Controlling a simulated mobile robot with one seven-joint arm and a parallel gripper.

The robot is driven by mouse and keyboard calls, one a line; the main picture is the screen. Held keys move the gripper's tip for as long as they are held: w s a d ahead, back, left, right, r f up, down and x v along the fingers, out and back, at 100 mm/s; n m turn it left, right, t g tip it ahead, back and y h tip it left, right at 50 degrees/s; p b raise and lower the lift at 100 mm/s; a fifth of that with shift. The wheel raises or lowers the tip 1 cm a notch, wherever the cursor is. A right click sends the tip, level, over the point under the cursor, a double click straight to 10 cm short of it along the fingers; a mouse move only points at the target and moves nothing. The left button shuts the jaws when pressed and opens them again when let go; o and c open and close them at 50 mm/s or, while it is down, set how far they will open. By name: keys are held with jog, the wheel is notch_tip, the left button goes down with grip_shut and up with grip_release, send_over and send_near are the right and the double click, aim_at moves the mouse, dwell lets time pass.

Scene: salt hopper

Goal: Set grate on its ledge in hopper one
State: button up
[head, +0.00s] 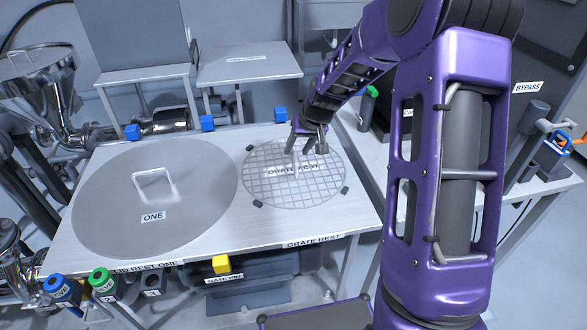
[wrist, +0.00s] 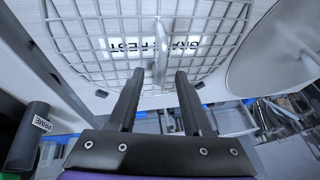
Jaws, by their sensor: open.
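The grate (head: 290,190), a round pale wire mesh, lies flat at the grate rest on the right part of the grey table. In the wrist view the grate (wrist: 90,45) fills the upper middle, with an upright light handle (wrist: 160,55) at its centre. My gripper (head: 306,151) is over the grate. In the wrist view my gripper (wrist: 158,80) is open, its two dark fingers on either side of the handle's line, with visible gaps. A shiny steel hopper (head: 38,72) stands at the far left; I cannot read its number or see its ledge.
A large round lid (head: 115,205) marked ONE, with a handle, lies on the table left of the grate. Another steel vessel (head: 10,255) stands at lower left.

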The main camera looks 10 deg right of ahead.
aim_at(294, 154)
jog(key=x, duration=0.4)
jog(key=shift+w+a+f, duration=0.15)
jog(key=shift+w+f, duration=0.05)
jog(key=shift+c, duration=0.2)
grip_shut()
dwell(1.0)
